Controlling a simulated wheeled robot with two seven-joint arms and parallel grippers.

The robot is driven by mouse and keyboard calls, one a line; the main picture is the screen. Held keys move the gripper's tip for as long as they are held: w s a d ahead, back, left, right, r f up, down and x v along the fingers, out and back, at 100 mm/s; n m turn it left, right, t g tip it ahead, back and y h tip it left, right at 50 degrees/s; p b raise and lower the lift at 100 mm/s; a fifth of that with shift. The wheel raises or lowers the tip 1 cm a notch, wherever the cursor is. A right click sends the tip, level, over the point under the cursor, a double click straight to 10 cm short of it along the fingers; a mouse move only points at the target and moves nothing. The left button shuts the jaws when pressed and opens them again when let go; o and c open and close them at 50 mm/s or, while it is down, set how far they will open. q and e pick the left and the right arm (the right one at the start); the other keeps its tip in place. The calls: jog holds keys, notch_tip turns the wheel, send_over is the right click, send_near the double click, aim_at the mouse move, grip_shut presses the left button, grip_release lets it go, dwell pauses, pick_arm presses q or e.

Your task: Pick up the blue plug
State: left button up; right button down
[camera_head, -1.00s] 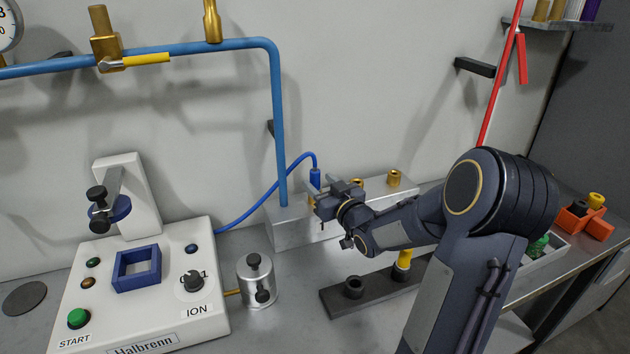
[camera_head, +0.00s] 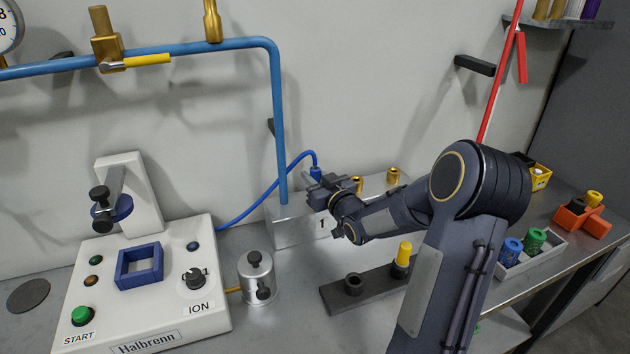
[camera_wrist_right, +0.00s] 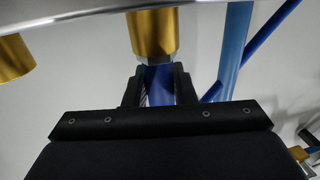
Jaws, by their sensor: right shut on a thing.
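In the right wrist view the two black fingers are shut on the blue plug (camera_wrist_right: 160,84), one on each side. There the plug lines up with a brass fitting (camera_wrist_right: 153,34) and a grey collar shows between them. I cannot tell whether the plug is still seated in the fitting. My left gripper is not in view.
More brass fittings (camera_head: 394,175) stand on the block to the right. The blue pipe (camera_head: 278,130) rises close to the left of the gripper. A dark rack (camera_head: 332,297) with a yellow plug (camera_head: 403,253) lies in front. The white machine (camera_head: 140,290) and metal canister (camera_head: 257,278) stand left.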

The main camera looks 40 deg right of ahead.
jog(key=shift+r, duration=0.1)
jog(key=shift+r, duration=0.65)
jog(key=s+a+r, duration=0.4)
jog(key=a+r, duration=0.1)
jog(key=r, duration=0.3)
jog(key=s+a+r, duration=0.5)
jog(key=r, duration=0.3)
jog(key=shift+s+a+r, duration=0.2)
jog(key=shift+r, duration=0.1)
jog(key=shift+f, duration=0.15)
